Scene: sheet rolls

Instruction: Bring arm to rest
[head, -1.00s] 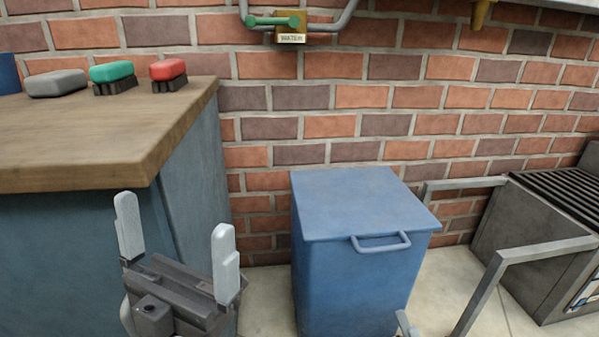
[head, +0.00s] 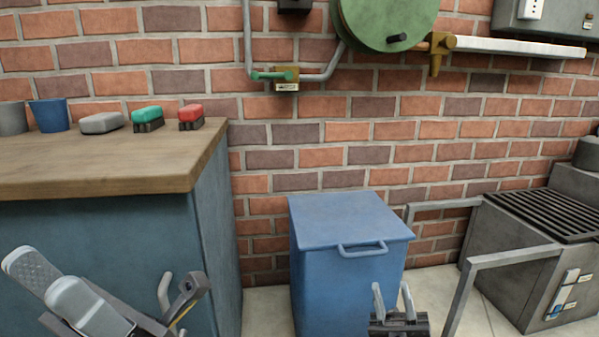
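My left gripper (head: 58,284) is at the lower left, in front of the blue cabinet under the wooden worktop. Its two pale grey fingers are apart, with the textured inner face of one showing, and nothing is between them. My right gripper (head: 393,297) is at the bottom, right of the middle, in front of the lower right part of the blue lidded bin (head: 345,265). Its two fingers point up and stand apart, with nothing between them. Most of both arms is out of view.
A grey metal unit with rails (head: 530,260) stands right. A green reel (head: 388,20) hangs on the brick wall.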

